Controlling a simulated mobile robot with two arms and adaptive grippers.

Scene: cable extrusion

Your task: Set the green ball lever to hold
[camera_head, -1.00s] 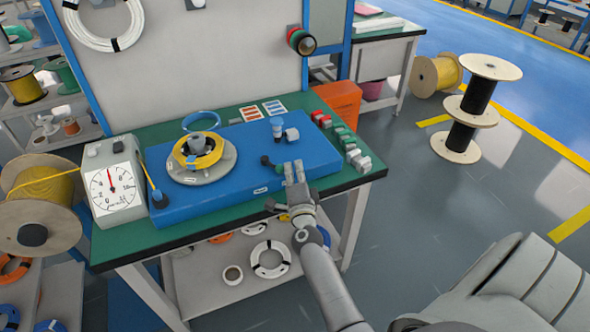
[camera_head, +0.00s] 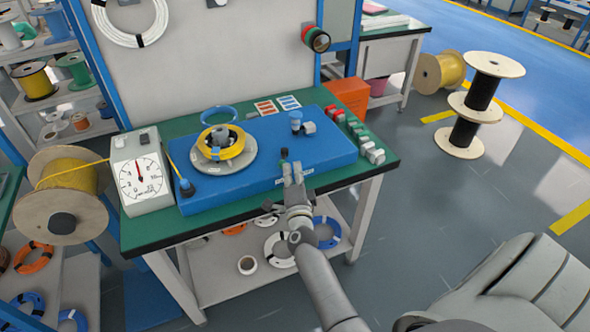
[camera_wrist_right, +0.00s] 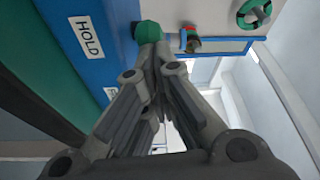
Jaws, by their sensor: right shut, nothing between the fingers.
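The green ball lever (camera_head: 284,153) is at the front of the blue machine top, and its ball shows just beyond my right fingertips. In the right wrist view the green ball (camera_wrist_right: 149,32) is at the fingertips, seemingly touching or very close; the gap cannot be judged. My right gripper (camera_head: 292,172) is shut and empty at the machine's front edge, hiding the lever's lower part. In the wrist view a HOLD label (camera_wrist_right: 87,37) is left of the ball, and a second, partly covered label (camera_wrist_right: 110,94) is lower. My left gripper is out of view.
The blue machine (camera_head: 330,150) stands on a green-topped bench (camera_head: 160,232). A dial gauge (camera_head: 140,178) and yellow cable spool (camera_head: 70,185) are at left. A blue knob (camera_head: 295,118) stands behind the lever; red, green and grey blocks (camera_head: 360,138) line the right edge.

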